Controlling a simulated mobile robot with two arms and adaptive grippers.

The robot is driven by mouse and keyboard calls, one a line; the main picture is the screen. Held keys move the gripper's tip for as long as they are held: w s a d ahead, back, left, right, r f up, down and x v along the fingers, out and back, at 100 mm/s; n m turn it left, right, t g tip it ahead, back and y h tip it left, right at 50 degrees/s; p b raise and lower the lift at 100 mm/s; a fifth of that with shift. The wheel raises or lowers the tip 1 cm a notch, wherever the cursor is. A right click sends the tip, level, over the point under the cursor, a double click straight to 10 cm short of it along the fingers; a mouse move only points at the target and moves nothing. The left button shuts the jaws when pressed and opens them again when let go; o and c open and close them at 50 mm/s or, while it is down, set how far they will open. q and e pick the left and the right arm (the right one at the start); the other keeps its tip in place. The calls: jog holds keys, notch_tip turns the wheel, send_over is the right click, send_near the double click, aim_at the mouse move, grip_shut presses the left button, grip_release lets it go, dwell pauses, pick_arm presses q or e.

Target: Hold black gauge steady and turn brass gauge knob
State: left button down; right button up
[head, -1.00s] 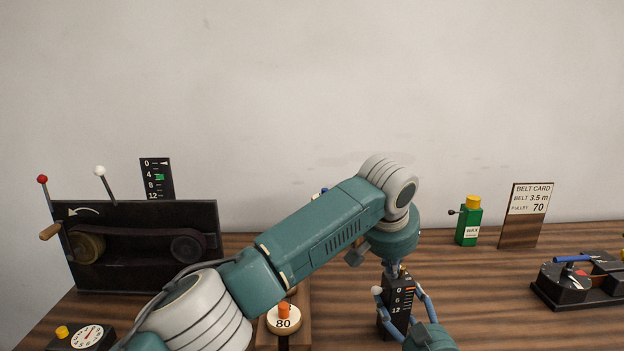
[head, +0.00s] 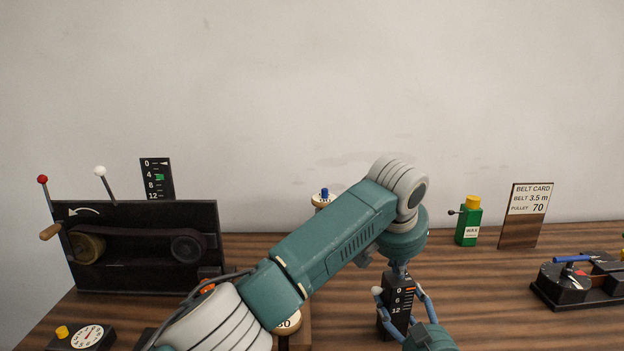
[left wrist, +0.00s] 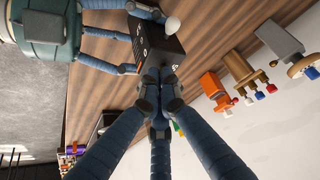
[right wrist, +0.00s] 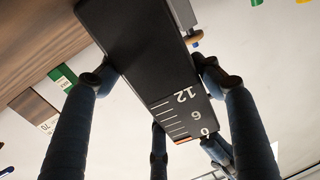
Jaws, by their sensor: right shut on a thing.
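The black gauge (head: 397,306) is upright, with a white 0, 6, 12 scale and a small orange mark near 0. My right gripper (head: 397,305) is shut on its sides; the right wrist view shows the gauge (right wrist: 150,70) between the fingers. My left gripper (head: 398,270) points down at the gauge's top. In the left wrist view its fingers (left wrist: 160,76) converge closely at the gauge's end (left wrist: 163,50). The brass knob is hidden behind these fingers, so I cannot tell whether they grip it.
A black belt machine (head: 130,270) stands at left, with a dial box (head: 75,338) before it. A green wax bottle (head: 468,226), a belt card (head: 525,220) and a black device with a blue handle (head: 570,285) stand at right. My left arm covers part of the middle bench.

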pick_arm(q)
jog(key=shift+s+d+f, duration=0.3)
pick_arm(e)
jog(key=shift+a+r, duration=0.1)
jog(key=shift+a, duration=0.2)
pick_arm(q)
jog(key=shift+s, duration=0.15)
pick_arm(e)
jog(key=shift+d, duration=0.15)
jog(key=shift+d, duration=0.15)
pick_arm(q)
notch_tip(320, 180, up, 6)
jog(key=shift+a+r, duration=0.2)
jog(key=shift+a, duration=0.05)
jog(key=shift+w+a+f, duration=0.15)
jog(key=shift+a+f, duration=0.1)
jog(key=shift+f, duration=0.75)
jog(key=shift+w+a+f, duration=0.15)
jog(key=shift+a+f, duration=0.15)
jog(key=shift+f, duration=0.75)
jog(key=shift+w+a+f, duration=0.15)
jog(key=shift+a+f, duration=0.1)
jog(key=shift+f, duration=0.75)
